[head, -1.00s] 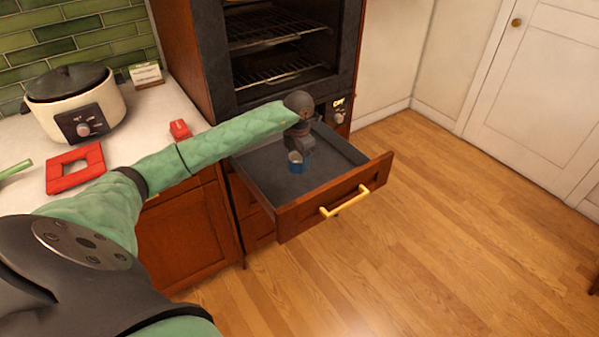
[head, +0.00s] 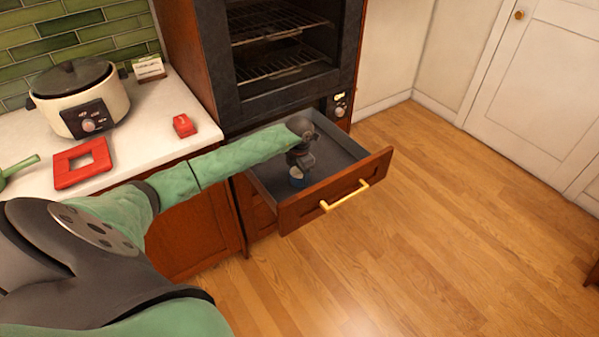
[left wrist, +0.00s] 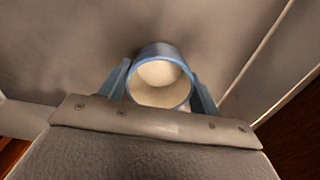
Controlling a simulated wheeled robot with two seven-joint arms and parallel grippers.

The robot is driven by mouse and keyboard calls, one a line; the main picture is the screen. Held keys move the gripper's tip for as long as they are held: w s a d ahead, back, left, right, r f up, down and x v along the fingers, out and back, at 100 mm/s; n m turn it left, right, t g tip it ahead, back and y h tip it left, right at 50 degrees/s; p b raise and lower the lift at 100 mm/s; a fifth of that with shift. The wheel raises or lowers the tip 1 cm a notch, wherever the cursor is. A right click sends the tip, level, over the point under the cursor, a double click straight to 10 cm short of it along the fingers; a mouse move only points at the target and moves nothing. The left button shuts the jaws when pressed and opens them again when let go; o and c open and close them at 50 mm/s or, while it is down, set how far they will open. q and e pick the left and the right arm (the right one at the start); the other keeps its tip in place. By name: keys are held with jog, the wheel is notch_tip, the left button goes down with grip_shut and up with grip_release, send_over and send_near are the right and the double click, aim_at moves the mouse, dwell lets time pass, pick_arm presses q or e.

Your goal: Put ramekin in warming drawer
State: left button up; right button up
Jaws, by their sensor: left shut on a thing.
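The warming drawer (head: 333,190) is pulled open below the oven, with a wooden front and a gold handle. My left gripper (head: 297,175) reaches down inside the drawer, near its front wall. It is shut on the ramekin (head: 298,182), a small blue-rimmed cup with a pale inside. In the left wrist view the ramekin (left wrist: 160,76) sits between the two fingers (left wrist: 160,92), its opening facing the camera, over the grey drawer floor. I cannot tell whether its base touches the floor. My right gripper is not in view.
The oven (head: 285,50) with wire racks stands open above the drawer. The white counter (head: 140,125) on the left holds a slow cooker (head: 78,98), a red square frame (head: 82,162), a small red block (head: 184,125) and a card (head: 148,68).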

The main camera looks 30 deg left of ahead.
pick_arm(q)
jog(key=shift+f, duration=0.2)
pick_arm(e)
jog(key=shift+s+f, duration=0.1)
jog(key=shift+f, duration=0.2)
pick_arm(q)
jog(key=shift+f, duration=0.1)
jog(key=o, duration=1.1)
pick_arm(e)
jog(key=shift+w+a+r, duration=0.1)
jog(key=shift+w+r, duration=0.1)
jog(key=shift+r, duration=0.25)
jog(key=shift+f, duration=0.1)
